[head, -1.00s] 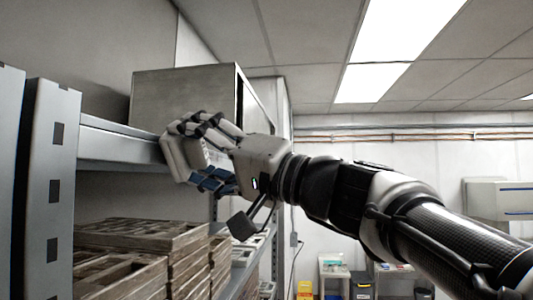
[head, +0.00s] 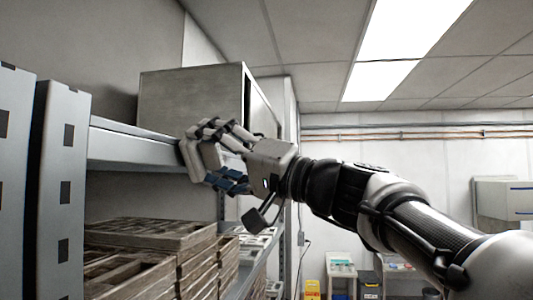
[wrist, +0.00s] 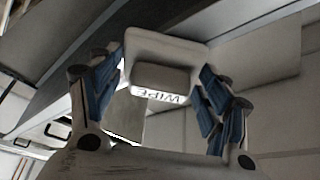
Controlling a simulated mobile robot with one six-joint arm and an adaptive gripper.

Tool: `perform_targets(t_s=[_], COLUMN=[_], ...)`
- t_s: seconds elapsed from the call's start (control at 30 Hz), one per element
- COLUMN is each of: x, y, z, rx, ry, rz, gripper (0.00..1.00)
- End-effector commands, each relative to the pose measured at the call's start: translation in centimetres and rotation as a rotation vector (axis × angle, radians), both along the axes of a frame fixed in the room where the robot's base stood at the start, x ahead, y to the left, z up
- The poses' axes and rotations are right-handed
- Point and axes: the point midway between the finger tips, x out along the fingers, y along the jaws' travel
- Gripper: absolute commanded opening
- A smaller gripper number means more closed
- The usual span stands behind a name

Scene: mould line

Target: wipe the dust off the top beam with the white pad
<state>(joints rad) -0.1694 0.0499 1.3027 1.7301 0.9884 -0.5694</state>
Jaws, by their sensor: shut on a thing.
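The top beam (head: 130,147) is the grey front rail of the shelf's upper level, at the left in the head view. My gripper (head: 212,160) is at the beam's right part, in front of the metal box. It is shut on the white pad (head: 190,160). In the wrist view the pad (wrist: 165,50) sits between the blue-lined fingers, with a block handle lettered "WIPE". The pad's face is turned toward the beam; I cannot tell whether it touches. I cannot make out dust on the beam.
A grey metal box (head: 192,102) stands on the upper shelf, just behind my gripper. Stacked wooden trays (head: 150,235) fill the level below. A perforated upright (head: 62,190) stands at the left. The room to the right holds small stands with containers (head: 340,265).

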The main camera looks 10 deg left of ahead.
Motion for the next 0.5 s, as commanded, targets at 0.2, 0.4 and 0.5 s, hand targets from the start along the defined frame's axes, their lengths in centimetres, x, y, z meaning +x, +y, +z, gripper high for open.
perform_targets(t_s=[0.2, 0.4, 0.5], x=[1.7, 3.3, 3.6], y=[0.0, 0.0, 0.0], z=[0.0, 0.1, 0.1], rx=[0.000, 0.001, 0.001], ry=[0.001, 0.000, 0.000], rz=[-0.001, -0.001, -0.001], gripper=[0.51, 0.51, 0.51])
